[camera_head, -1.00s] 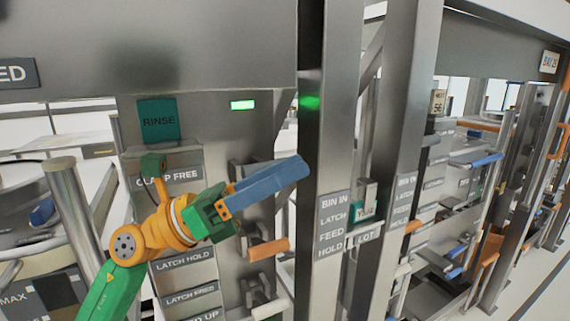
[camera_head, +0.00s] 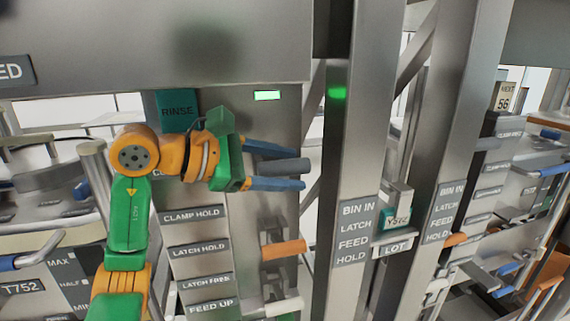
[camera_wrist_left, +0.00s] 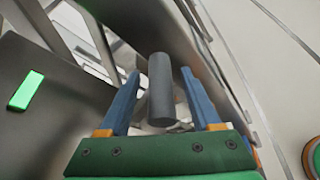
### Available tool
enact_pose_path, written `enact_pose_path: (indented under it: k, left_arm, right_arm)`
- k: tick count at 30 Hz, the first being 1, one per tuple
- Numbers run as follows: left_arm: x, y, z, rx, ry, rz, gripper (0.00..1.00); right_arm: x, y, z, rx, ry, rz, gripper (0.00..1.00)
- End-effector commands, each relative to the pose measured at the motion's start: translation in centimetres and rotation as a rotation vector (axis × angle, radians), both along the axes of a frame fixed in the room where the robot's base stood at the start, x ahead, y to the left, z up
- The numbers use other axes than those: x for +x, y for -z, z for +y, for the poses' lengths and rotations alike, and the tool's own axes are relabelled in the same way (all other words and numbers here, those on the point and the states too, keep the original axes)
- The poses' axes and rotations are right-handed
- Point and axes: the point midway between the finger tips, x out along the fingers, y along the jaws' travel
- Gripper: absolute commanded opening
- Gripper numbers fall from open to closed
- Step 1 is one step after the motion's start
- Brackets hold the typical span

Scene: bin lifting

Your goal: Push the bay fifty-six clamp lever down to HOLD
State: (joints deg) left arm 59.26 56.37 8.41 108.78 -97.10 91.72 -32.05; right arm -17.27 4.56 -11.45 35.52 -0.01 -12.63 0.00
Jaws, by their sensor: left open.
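The clamp lever shows as a dark grey round handle (camera_head: 290,166) beside the panel, level with a label mostly hidden by my wrist and above the CLAMP HOLD plate (camera_head: 193,214). My left gripper (camera_head: 299,168) is open, with one blue finger above the handle and one below it in the head view. In the left wrist view the grey handle (camera_wrist_left: 162,88) stands between the two open fingers (camera_wrist_left: 160,98). Gaps show on both sides, so it is not clasped. My right gripper is out of view.
Below are an orange lever (camera_head: 284,250) beside LATCH HOLD and a white lever (camera_head: 284,305) beside FEED UP. A lit green lamp (camera_head: 267,95) is above. A steel post (camera_head: 345,140) stands close on the right.

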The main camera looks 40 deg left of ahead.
Motion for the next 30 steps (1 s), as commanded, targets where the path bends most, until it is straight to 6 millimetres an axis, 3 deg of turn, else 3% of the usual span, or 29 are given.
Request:
enact_pose_path:
  k: [2, 9, 10, 30]
  left_arm:
    - [-0.02, 0.02, 0.0, 0.0, 0.0, 0.0, 0.64]
    - [-0.04, 0.01, 0.0, 0.0, 0.001, 0.001, 0.02]
    - [-0.05, 0.02, -0.01, 0.0, 0.001, 0.001, 0.0]
    - [-0.05, 0.13, -0.04, -0.001, 0.003, 0.005, 0.0]
  right_arm:
    - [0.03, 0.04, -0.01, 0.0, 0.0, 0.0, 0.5]
    - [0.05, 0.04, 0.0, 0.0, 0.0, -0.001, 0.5]
    - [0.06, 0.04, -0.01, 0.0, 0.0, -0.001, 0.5]
    - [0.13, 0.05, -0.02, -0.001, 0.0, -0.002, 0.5]
